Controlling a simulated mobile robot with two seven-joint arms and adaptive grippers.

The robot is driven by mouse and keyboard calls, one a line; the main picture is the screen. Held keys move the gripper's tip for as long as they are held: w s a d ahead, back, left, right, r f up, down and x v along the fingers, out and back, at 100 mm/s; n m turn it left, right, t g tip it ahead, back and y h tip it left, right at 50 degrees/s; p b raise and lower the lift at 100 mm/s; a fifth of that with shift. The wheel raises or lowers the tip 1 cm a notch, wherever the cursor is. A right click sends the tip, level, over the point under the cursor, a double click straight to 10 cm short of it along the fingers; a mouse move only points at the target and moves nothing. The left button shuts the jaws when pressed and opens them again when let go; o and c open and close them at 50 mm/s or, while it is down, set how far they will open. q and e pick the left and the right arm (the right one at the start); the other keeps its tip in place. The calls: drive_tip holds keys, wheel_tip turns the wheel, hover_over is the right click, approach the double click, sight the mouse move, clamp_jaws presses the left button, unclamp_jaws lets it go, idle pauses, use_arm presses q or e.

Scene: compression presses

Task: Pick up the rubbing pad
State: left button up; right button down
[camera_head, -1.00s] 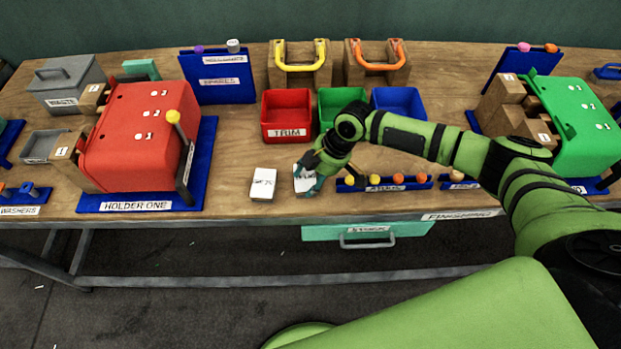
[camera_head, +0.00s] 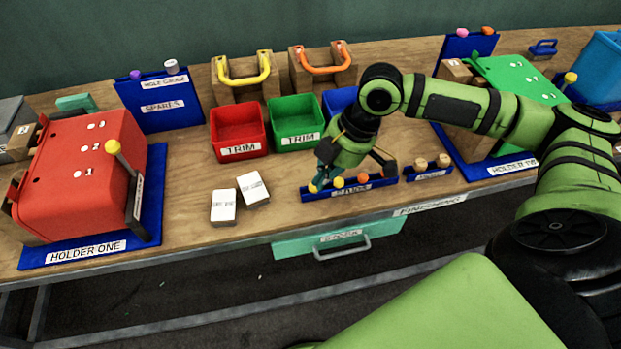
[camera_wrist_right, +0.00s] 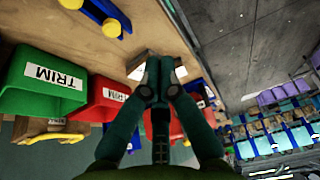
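No label in view names a rubbing pad. A small blue block with a handle (camera_head: 543,48) sits at the back right of the bench and may be it, but I cannot tell for sure. My right gripper (camera_head: 318,186) is far from that block, low over the left end of a blue rack (camera_head: 349,188) with colored pegs. In the right wrist view its teal fingers (camera_wrist_right: 160,75) are together, with nothing visible held between them. A white card (camera_wrist_right: 181,72) shows beyond the fingertips. My left gripper is not in view.
Two white cards (camera_head: 223,206) (camera_head: 253,188) lie left of my right gripper. Red (camera_head: 238,131) and green (camera_head: 295,122) trim bins stand behind. The red press (camera_head: 80,172) is left, the green press (camera_head: 520,80) right. Bare bench lies around the cards.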

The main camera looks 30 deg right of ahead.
drive_tip(key=shift+c, duration=2)
unclamp_jaws()
drive_tip(key=shift+o, duration=0.2)
drive_tip(key=v, duration=1.2)
